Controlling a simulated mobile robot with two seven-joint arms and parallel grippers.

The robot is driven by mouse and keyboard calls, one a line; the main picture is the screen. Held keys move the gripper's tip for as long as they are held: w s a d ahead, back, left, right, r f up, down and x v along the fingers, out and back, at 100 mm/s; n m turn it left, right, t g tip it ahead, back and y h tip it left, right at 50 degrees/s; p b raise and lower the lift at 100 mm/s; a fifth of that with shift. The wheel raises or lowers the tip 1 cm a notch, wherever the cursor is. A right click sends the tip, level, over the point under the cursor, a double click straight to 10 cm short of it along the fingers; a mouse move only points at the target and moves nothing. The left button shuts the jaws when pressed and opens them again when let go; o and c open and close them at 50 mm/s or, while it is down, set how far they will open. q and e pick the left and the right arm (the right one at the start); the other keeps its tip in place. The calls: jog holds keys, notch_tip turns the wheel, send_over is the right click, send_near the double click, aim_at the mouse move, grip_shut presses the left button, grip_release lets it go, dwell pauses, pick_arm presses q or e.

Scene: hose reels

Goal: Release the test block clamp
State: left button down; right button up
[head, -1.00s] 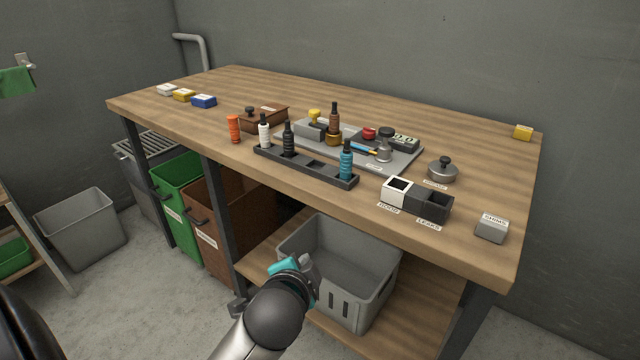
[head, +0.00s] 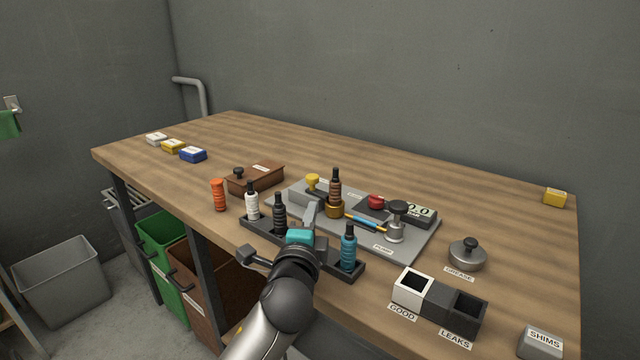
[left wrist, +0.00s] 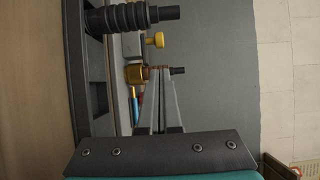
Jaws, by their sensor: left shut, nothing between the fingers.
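On a grey plate (head: 424,240), a brass fitting (head: 334,208) holds an upright brown-and-black ribbed piece (head: 335,187). A yellow knob (head: 313,181) stands just left of it. I cannot tell for sure which part is the clamp. In the left wrist view the yellow knob (left wrist: 155,40) and the brass fitting (left wrist: 134,74) show near the fingertips. My left gripper (head: 312,208) is shut and empty, above the plate's near-left part, in front of the brass fitting; contact cannot be told. It partly hides the plate and the black rack. My right gripper is not in view.
The black rack (head: 372,266) with upright white, black and blue ribbed pieces stands close to my left gripper. A red knob (head: 376,201), a gauge (head: 420,212) and a blue-yellow rod (head: 365,223) are right of it.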

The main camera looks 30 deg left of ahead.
aim_at(315, 182)
pick_arm(q)
jog(key=shift+s+d, duration=0.1)
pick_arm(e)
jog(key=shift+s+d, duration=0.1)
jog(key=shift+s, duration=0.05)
pick_arm(q)
jog(key=b+x, duration=0.2)
jog(key=x, duration=0.6)
jog(key=shift+w+f, duration=0.1)
jog(key=shift+w, duration=0.1)
jog(key=shift+b+x, duration=0.3)
jog(key=shift+x, duration=0.55)
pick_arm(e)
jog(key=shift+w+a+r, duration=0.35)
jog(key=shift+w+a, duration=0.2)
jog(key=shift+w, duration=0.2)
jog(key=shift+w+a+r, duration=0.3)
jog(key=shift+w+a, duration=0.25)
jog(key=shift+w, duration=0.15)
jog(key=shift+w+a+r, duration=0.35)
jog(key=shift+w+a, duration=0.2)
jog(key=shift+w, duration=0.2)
pick_arm(q)
jog(key=shift+a, duration=0.2)
